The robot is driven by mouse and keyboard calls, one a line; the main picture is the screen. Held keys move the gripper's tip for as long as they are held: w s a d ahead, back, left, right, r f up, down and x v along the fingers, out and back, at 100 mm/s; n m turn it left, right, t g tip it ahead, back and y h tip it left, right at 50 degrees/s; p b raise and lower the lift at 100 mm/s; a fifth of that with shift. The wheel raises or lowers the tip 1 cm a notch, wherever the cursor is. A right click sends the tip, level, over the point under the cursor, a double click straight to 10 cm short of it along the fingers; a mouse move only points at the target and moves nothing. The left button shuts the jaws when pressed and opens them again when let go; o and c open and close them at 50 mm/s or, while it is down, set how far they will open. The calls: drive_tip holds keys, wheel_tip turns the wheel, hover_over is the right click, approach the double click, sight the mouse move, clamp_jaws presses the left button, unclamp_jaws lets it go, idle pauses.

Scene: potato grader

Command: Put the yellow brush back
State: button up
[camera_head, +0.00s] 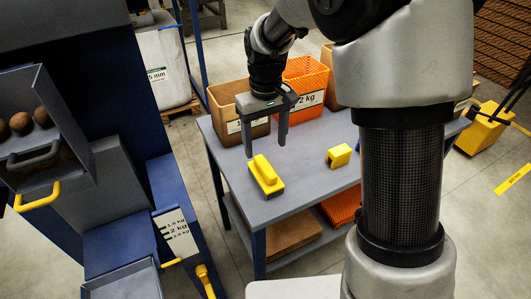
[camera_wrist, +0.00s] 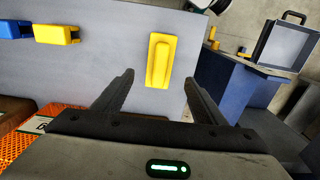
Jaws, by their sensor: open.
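The yellow brush (camera_head: 266,175) lies on the grey table (camera_head: 300,196), with a yellow grip on top and a dark underside. It also shows in the wrist view (camera_wrist: 161,60), ahead of my fingers. My gripper (camera_head: 266,150) is open and empty, pointing down above the table close to the brush. In the wrist view my two fingers (camera_wrist: 158,82) stand apart, with the brush between their lines but beyond the tips. A smaller yellow block (camera_head: 339,155) lies to the right on the table; in the wrist view it sits beside a blue piece (camera_wrist: 14,29).
A brown crate (camera_head: 225,100) and an orange crate (camera_head: 318,112) stand at the table's back edge. A blue machine with a grey bin of potatoes (camera_head: 70,165) stands to the left.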

drive_tip(key=s+d+r+m+t, duration=0.1)
drive_tip(key=s+d+r, duration=0.2)
drive_tip(key=s+r, duration=0.25)
drive_tip(key=s+d+r+m+t, duration=0.1)
drive_tip(key=s+d+r+t, duration=0.15)
drive_tip(key=s+r, duration=0.35)
drive_tip(key=s+d+r+m+t, duration=0.2)
drive_tip(key=s+d+r, duration=0.1)
drive_tip(key=s, duration=0.6)
drive_tip(key=shift+s+d+m, duration=0.25)
drive_tip(key=shift+d+m, duration=0.05)
drive_tip(key=shift+d, duration=0.3)
drive_tip(key=shift+r, duration=0.1)
drive_tip(key=c, duration=0.8)
drive_tip(key=shift+d, duration=0.1)
drive_tip(key=shift+c, duration=0.3)
